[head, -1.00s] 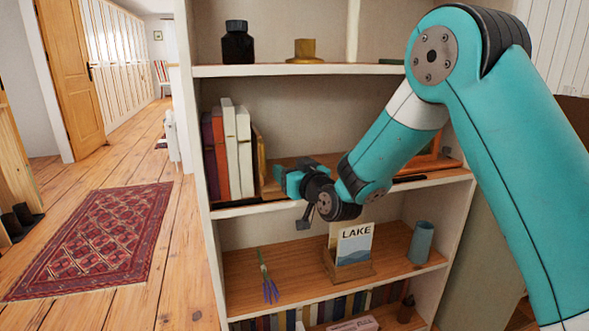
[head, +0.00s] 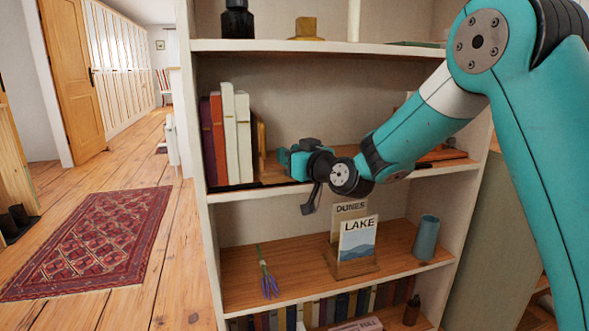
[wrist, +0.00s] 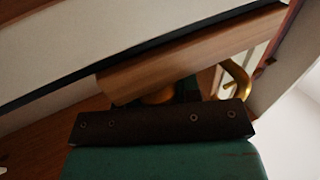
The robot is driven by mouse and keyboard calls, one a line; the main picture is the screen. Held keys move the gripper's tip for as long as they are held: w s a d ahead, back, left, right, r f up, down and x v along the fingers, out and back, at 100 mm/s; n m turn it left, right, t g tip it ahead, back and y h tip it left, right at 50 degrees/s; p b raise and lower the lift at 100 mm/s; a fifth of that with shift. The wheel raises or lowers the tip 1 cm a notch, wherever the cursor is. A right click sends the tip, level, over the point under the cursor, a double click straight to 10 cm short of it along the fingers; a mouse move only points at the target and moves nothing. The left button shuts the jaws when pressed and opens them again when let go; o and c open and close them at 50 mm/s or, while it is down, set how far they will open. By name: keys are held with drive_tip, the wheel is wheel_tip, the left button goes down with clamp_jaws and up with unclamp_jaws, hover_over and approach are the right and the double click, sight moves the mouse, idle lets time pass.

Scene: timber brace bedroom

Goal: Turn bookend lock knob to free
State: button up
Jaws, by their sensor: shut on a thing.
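The wooden bookend (head: 262,141) stands upright at the right end of a row of books on the middle shelf. My gripper (head: 287,163) is low beside it, at its right. In the wrist view the bookend's wood (wrist: 190,55) runs slanting across the picture. A rounded brass-coloured piece, apparently the lock knob (wrist: 158,97), shows just beyond my gripper's dark bar. My gripper is shut on it, though the fingertips and the contact are mostly hidden. A curved brass hook-like part (wrist: 237,76) shows to the right. The knob's setting cannot be read.
Several books (head: 230,135) stand left of the bookend. On the shelf below are a LAKE card (head: 357,238) in a wooden holder, a blue-grey cylinder (head: 426,238) and a lavender sprig (head: 266,275). The shelf above (head: 300,46) is overhead.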

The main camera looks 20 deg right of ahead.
idle(0.3)
drive_tip(key=o, duration=0.9)
drive_tip(key=shift+s+a, duration=0.1)
drive_tip(key=shift+o, duration=0.2)
drive_tip(key=b+v, duration=0.4)
drive_tip(key=v, duration=1.3)
drive_tip(key=shift+s, duration=0.2)
